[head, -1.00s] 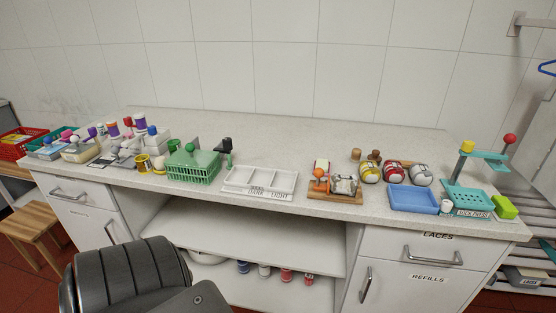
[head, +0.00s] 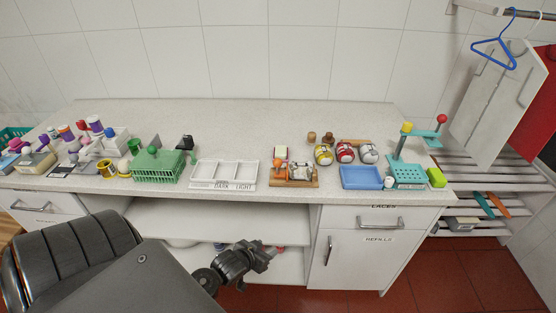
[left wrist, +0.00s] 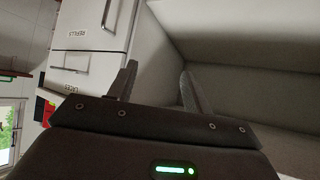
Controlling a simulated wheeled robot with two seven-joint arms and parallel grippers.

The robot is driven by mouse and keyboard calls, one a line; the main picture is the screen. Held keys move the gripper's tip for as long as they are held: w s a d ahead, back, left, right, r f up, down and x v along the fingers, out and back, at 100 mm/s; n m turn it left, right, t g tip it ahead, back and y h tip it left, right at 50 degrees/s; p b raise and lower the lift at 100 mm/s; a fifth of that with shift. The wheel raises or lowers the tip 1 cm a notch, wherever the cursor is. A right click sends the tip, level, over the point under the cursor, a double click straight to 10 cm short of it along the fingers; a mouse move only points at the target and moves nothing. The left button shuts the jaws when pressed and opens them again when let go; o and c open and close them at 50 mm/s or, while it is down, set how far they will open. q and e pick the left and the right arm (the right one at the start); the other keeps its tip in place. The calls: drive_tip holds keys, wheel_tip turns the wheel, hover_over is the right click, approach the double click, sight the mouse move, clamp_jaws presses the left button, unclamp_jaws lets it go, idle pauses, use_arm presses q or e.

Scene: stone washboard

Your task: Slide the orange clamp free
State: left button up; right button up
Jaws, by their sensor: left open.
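The orange clamp (head: 280,167), small with a rounded top, stands at the left part of a wooden board (head: 302,184) near the counter's front edge. A whitish and brown item (head: 300,172) lies beside it on the same board. How the clamp is fixed is too small to tell. My left gripper (head: 264,253) is open and empty, below the counter top in front of the open shelves, well apart from the clamp. In the left wrist view its two fingers (left wrist: 158,88) are spread with nothing between them. My right gripper is not in view.
A white tray with compartments (head: 224,184) is left of the board; a blue tray (head: 362,183) is right of it. Yellow, red and grey rolled items (head: 346,152) lie behind. A green basket (head: 157,174) stands further left. The counter's back middle (head: 250,120) is clear.

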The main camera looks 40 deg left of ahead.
use_arm(q)
wheel_tip(320, 180, up, 11)
drive_tip(key=w+a+t+p, duration=0.1)
drive_tip(key=w+t+p, duration=0.1)
drive_tip(key=n+t, duration=0.2)
drive_tip(key=t, duration=0.4)
approach(275, 165)
drive_tip(key=w, duration=0.4)
drive_tip(key=w+p, duration=0.1)
drive_tip(key=w, duration=0.2)
drive_tip(key=w+p, duration=0.1)
drive_tip(key=w, duration=0.2)
drive_tip(key=shift+w+a+r, duration=0.2)
drive_tip(key=shift+w+a, duration=0.1)
drive_tip(key=shift+a, duration=0.05)
drive_tip(key=shift+w+f, duration=0.1)
drive_tip(key=shift+w, duration=0.5)
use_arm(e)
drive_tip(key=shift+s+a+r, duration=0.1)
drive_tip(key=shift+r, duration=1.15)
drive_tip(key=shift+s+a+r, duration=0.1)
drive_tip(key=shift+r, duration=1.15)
use_arm(q)
drive_tip(key=shift+c, duration=0.4)
clamp_jaws()
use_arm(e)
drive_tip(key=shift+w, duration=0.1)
